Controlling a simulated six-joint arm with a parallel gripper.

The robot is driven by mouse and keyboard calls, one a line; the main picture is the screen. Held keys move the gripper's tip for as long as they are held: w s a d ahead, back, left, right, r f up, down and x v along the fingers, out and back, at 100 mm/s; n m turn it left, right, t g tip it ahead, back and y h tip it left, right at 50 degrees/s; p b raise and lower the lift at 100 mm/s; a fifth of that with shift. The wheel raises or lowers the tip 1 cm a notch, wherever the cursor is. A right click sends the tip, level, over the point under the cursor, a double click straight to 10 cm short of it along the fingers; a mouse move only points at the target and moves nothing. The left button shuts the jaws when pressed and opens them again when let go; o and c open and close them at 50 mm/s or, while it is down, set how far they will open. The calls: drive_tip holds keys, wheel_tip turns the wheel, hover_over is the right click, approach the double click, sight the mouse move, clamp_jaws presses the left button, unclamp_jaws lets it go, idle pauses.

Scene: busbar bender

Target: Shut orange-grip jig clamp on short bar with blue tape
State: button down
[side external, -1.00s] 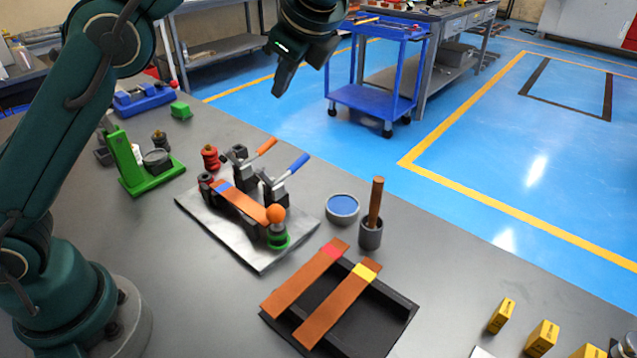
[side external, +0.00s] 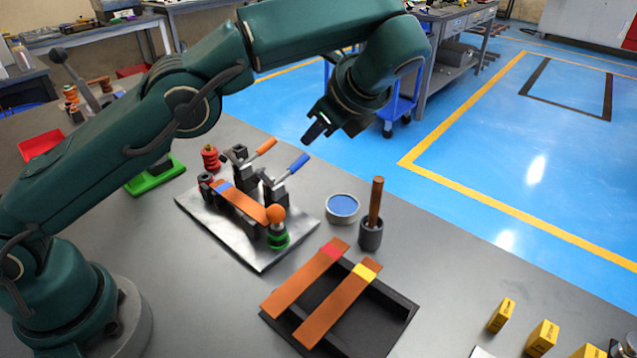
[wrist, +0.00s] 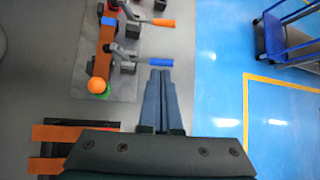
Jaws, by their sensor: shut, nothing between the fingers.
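The short copper bar with blue tape (side external: 242,204) lies across the jig on a metal plate (side external: 262,259). It also shows in the wrist view (wrist: 102,50). The orange-grip clamp (side external: 262,149) stands behind the bar with its lever tilted up and outward; its grip shows in the wrist view (wrist: 163,22). The blue-grip clamp (side external: 296,166) stands beside it, its lever likewise raised. My gripper (side external: 316,132) is shut and empty, in the air beyond the clamps. In the wrist view its fingers (wrist: 160,75) are together, close to the blue grip's end in the picture.
An orange ball (side external: 275,213) tops a post with a green base at the bar's near end. A bowl (side external: 342,208) and a cup with a wooden handle (side external: 371,232) stand to the right. A black tray (side external: 402,308) holds two taped bars. A red insulator (side external: 210,158) stands behind the plate.

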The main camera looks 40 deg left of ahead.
drive_tip(key=x, duration=1.9)
drive_tip(key=shift+a+f, duration=0.2)
drive_tip(key=shift+f, duration=0.1)
drive_tip(key=r, duration=0.3)
drive_tip(key=shift+s+a, duration=0.2)
drive_tip(key=shift+s, duration=0.05)
drive_tip(key=shift+s+a+r, duration=0.1)
drive_tip(key=shift+s+r, duration=0.05)
drive_tip(key=shift+r, duration=0.25)
